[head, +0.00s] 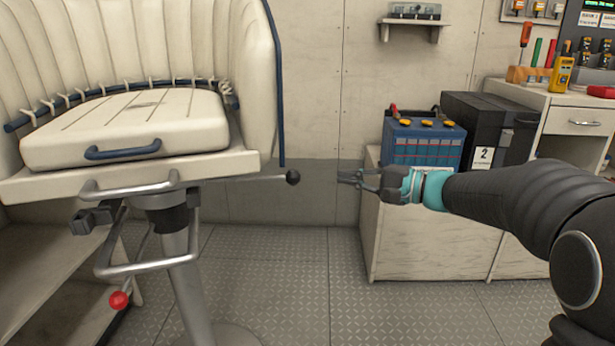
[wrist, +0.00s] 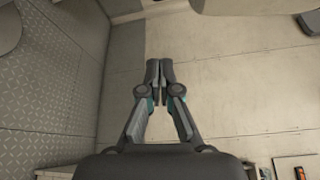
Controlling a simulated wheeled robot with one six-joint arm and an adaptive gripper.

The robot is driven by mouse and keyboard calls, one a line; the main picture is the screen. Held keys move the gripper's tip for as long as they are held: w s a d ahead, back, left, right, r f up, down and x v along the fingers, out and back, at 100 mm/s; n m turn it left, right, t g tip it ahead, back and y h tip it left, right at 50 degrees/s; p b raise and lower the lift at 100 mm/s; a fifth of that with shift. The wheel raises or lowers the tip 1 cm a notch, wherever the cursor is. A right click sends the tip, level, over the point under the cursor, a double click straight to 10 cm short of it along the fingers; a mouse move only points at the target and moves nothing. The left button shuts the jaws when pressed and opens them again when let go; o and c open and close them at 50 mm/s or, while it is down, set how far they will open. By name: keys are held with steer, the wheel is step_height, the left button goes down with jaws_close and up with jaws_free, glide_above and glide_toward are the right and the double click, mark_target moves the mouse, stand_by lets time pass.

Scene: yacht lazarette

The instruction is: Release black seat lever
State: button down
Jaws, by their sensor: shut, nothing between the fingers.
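The black seat lever (head: 293,177) is a thin metal rod with a black ball knob, sticking out to the right from under the white padded seat (head: 125,130). My gripper (head: 342,178) is to the right of the knob at about the same height in the head view, apart from it in the picture. Its fingers are shut and empty and point left. The fingers also show in the wrist view (wrist: 159,72), close together against the pale wall. I cannot make out the knob in the wrist view.
A red ball knob (head: 119,300) hangs low under the seat, left of the metal pedestal (head: 187,270). A blue battery (head: 423,143) and a black box (head: 487,130) stand on a white cabinet (head: 430,240) behind my gripper. The grey floor (head: 275,270) between pedestal and cabinet is clear.

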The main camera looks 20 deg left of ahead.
steer(key=s+a, duration=0.2)
steer(key=a, duration=0.7)
steer(key=shift+a, duration=0.15)
steer(key=shift+a, duration=0.1)
stand_by(0.4)
